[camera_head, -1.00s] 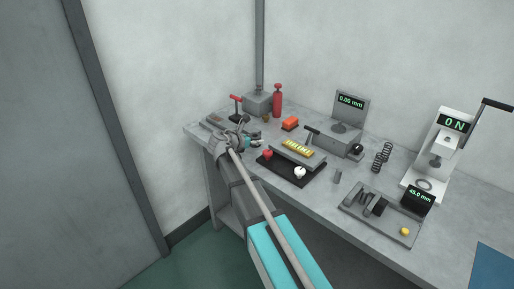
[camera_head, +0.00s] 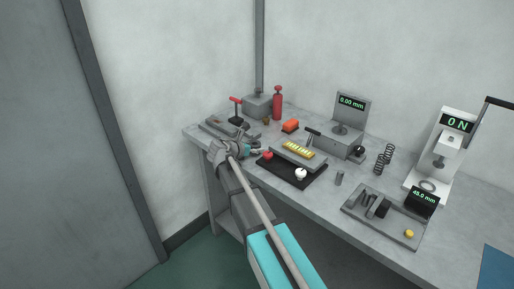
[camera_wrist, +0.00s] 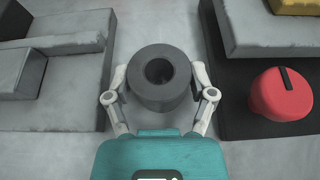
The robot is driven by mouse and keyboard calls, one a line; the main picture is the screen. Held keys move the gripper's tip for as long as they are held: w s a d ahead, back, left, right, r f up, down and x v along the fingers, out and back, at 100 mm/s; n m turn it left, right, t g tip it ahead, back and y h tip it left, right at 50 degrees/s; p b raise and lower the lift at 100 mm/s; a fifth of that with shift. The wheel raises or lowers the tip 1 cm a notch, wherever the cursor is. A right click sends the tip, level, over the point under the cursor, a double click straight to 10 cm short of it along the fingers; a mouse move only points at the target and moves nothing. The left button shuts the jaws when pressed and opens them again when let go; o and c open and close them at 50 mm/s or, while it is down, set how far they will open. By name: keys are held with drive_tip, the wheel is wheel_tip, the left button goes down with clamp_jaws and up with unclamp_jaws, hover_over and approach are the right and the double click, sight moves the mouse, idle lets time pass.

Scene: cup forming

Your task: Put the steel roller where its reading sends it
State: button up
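My gripper (camera_head: 256,149) is low at the left of the bench, beside the black tray. In the wrist view its fingers (camera_wrist: 159,80) stand on either side of a dark grey cylinder (camera_wrist: 160,102) with a round hole in its top. The fingers look close to its sides; I cannot tell whether they press on it. The gripper hides this cylinder in the head view. A small upright grey metal cylinder (camera_head: 339,178) stands right of the tray; which of the two is the steel roller is unclear. A gauge (camera_head: 350,115) reads 0.00 mm.
The black tray (camera_head: 285,178) carries a red knob (camera_head: 267,155), a white knob (camera_head: 300,174) and a block with yellow pieces (camera_head: 298,153). A press (camera_head: 437,155) reads 0 N. A display (camera_head: 423,201) reads 45.0 mm beside a grey tray (camera_head: 350,208).

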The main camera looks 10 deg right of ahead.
drive_tip(key=shift+o, duration=0.5)
drive_tip(key=shift+r, duration=0.1)
drive_tip(key=shift+r, duration=0.15)
drive_tip(key=p+v, duration=0.5)
drive_tip(key=v, duration=0.7)
idle(0.4)
drive_tip(key=shift+s, duration=0.1)
